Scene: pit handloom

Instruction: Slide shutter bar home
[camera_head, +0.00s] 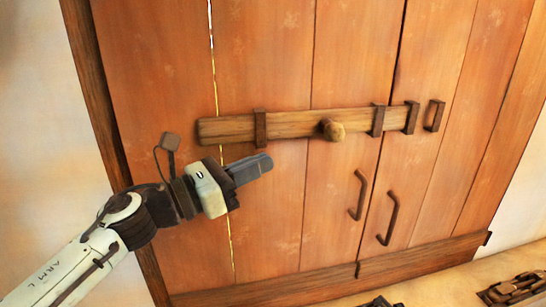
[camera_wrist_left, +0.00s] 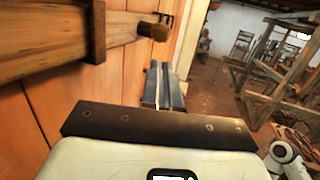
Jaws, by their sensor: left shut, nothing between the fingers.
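The wooden shutter bar (camera_head: 290,124) lies nearly level across the closed orange shutters (camera_head: 265,210). It runs through dark brackets at its left (camera_head: 260,127) and right (camera_head: 377,120). Its right end reaches a third bracket (camera_head: 411,117); the far-right bracket (camera_head: 434,115) looks empty. A round wooden knob (camera_head: 333,130) sticks out from the bar. My left gripper (camera_head: 262,163) is shut and empty, below the bar and left of the knob, apart from both. My right gripper is not in view.
Two dark curved handles, left (camera_head: 358,195) and right (camera_head: 391,218), stand out below the bar. Wooden frames (camera_wrist_left: 280,65) stand at the right in the wrist view. The shutter face around the gripper is clear.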

